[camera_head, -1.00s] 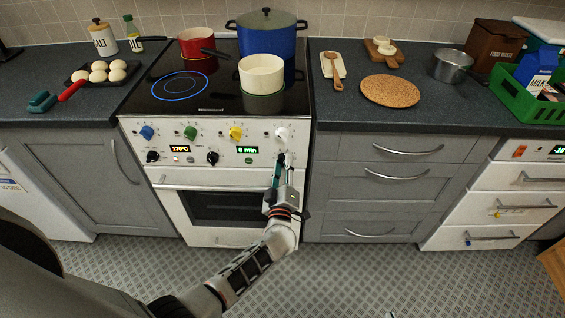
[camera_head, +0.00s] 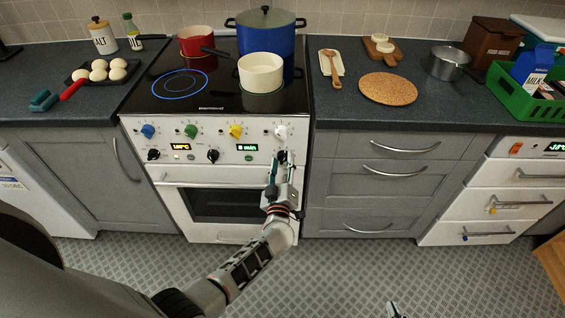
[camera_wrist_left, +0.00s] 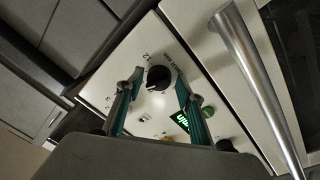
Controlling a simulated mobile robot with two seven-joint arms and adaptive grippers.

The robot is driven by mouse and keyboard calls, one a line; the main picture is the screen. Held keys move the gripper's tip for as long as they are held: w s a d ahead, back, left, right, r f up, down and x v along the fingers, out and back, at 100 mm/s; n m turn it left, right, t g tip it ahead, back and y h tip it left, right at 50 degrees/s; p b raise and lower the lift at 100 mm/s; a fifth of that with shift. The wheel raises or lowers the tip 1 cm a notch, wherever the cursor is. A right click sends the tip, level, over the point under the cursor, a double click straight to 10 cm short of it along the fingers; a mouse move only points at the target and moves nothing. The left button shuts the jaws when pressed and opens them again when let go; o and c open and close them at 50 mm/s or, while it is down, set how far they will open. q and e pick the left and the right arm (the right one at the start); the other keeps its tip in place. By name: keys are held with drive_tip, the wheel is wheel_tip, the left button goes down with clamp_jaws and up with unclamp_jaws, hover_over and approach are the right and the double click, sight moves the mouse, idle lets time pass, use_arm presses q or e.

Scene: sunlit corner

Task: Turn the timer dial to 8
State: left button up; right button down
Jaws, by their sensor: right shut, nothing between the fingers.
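The timer dial (camera_head: 282,157) is a black knob at the right end of the white stove panel. It also shows in the left wrist view (camera_wrist_left: 158,77), with printed numbers around it. My left gripper (camera_head: 282,168) is open in front of the dial, its two fingers on either side of it. In the wrist view a gap shows between the dial and each finger. The green timer display (camera_head: 247,147) ends in "min"; its digit is too small to read surely. My right gripper (camera_head: 394,309) shows only its tip at the bottom edge; it is shut and empty.
Another black knob (camera_head: 213,156) and an orange display (camera_head: 180,147) sit further left on the panel. The oven handle (camera_head: 215,184) runs below, and in the wrist view it (camera_wrist_left: 255,75) passes close to the right finger. Drawers (camera_head: 390,180) stand to the right.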

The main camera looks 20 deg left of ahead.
idle(0.3)
use_arm(q)
drive_tip(key=v, duration=1.2)
drive_tip(key=s+a+f+m+g+h, duration=0.1)
drive_tip(key=s+f+m+g+h, duration=0.2)
drive_tip(key=s+m, duration=0.4)
drive_tip(key=s+a+f+m+g+h, duration=0.2)
drive_tip(key=s+f+m+g+h, duration=0.2)
drive_tip(key=s, duration=1)
drive_tip(key=f+m, duration=0.1)
drive_tip(key=m, duration=0.2)
drive_tip(key=shift+f+g, duration=0.3)
drive_tip(key=shift+f, duration=0.05)
drive_tip(key=shift+a, duration=0.1)
